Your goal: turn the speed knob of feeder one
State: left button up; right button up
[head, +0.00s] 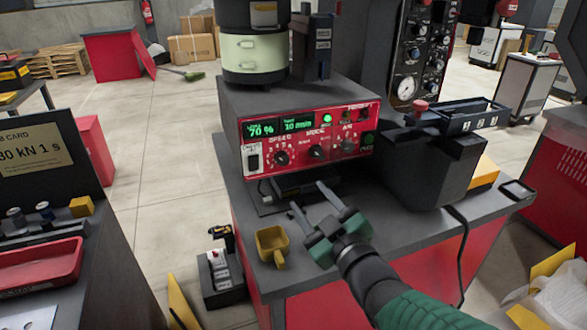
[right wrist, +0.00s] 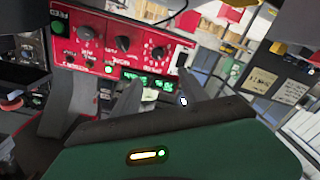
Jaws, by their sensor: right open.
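The feeder's red control panel (head: 305,140) is on the front of a grey box on the bench. Its speed knob (head: 281,158) is the black left-hand dial, with white marks around it. The same knob shows in the right wrist view (right wrist: 158,52), beyond the fingers. A green display (head: 262,130) above it reads 70 %. My right gripper (head: 308,197) is open and empty, in front of and below the panel, its fingers pointing toward it and apart from the knob. My left gripper is not in view.
A mode knob (head: 317,152) and a third knob (head: 348,146) sit right of the speed knob; a rocker switch (head: 253,158) is at its left. A dark bin (head: 428,165) stands right of the panel.

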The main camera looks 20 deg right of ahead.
aim_at(284, 161)
jog(key=w+p, duration=0.3)
jog(key=w, duration=0.2)
jog(key=w+p, duration=0.3)
jog(key=w, duration=0.2)
jog(key=w+p, duration=0.3)
jog(key=w, duration=0.1)
jog(key=shift+w+a+f+p, duration=0.2)
jog(key=shift+w+a+p, duration=0.15)
jog(key=shift+w+a, duration=0.05)
jog(key=shift+w+d, duration=0.2)
jog(key=shift+w, duration=0.15)
jog(key=shift+a, duration=0.1)
grip_shut()
